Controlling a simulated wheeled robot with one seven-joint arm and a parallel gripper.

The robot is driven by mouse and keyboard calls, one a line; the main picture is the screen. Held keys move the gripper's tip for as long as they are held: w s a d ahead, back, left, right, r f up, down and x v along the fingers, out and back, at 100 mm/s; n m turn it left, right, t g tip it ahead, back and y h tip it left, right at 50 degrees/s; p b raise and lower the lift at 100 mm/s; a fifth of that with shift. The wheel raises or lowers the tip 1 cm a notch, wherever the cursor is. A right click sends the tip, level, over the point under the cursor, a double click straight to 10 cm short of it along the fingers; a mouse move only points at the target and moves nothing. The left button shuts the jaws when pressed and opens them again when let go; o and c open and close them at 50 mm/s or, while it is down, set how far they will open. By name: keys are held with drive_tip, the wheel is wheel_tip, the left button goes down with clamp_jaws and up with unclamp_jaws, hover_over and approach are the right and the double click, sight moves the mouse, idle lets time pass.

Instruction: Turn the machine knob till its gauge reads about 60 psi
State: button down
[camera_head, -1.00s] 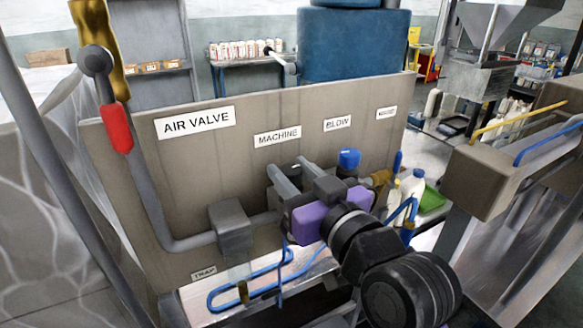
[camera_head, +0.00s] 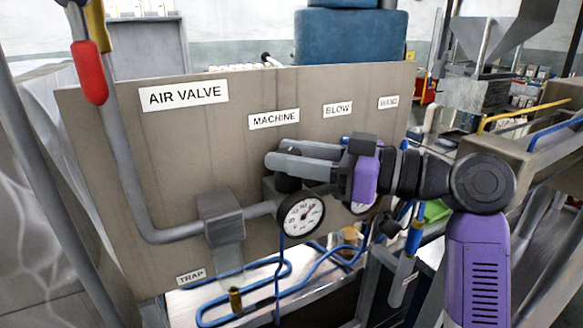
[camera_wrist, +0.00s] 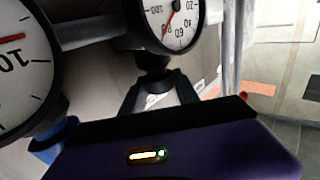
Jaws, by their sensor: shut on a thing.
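The machine gauge (camera_head: 300,216), white and round with a black rim, sits below the MACHINE label (camera_head: 274,118). Its needle points to the upper right; the exact reading is too small to tell. In the wrist view the gauge (camera_wrist: 170,22) is upside down and cut off, with a red needle near its printed numbers. The machine knob (camera_wrist: 154,80) is dark and stands just above the gauge, mostly hidden by my fingers in the head view. My gripper (camera_head: 275,162) reaches in from the right and is shut on the knob, its fingers (camera_wrist: 155,100) either side of it.
A second gauge (camera_wrist: 22,65) stands beside the first, mostly behind my gripper in the head view. A grey pipe (camera_head: 130,180) runs along the panel (camera_head: 200,140) to a grey box (camera_head: 222,215). Blue hoses (camera_head: 250,290) loop below. A red handle (camera_head: 89,72) is at upper left.

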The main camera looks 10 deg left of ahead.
drive_tip(key=shift+g, duration=0.3)
drive_tip(key=c, duration=0.9)
unclamp_jaws()
drive_tip(key=shift+n, duration=0.3)
